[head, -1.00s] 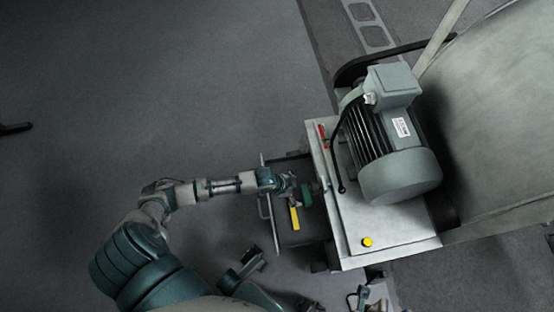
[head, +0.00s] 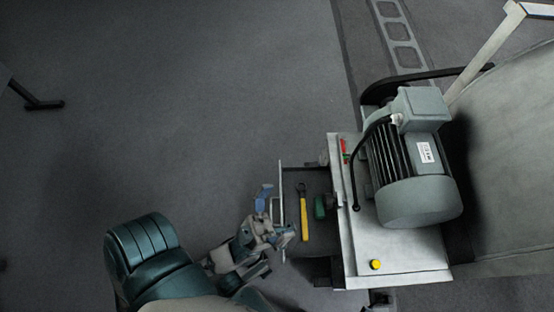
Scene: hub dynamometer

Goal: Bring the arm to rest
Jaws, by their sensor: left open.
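My left gripper (head: 267,207) is open and appears empty. It is just left of the upright rail (head: 281,200) at the front of the machine; whether it touches the rail I cannot tell. My right gripper is not in view.
A grey motor (head: 412,180) sits on a pale metal cabinet (head: 400,262) with a yellow button (head: 376,264). A large grey drum (head: 515,160) fills the right side. The grey floor (head: 180,110) at upper left is clear.

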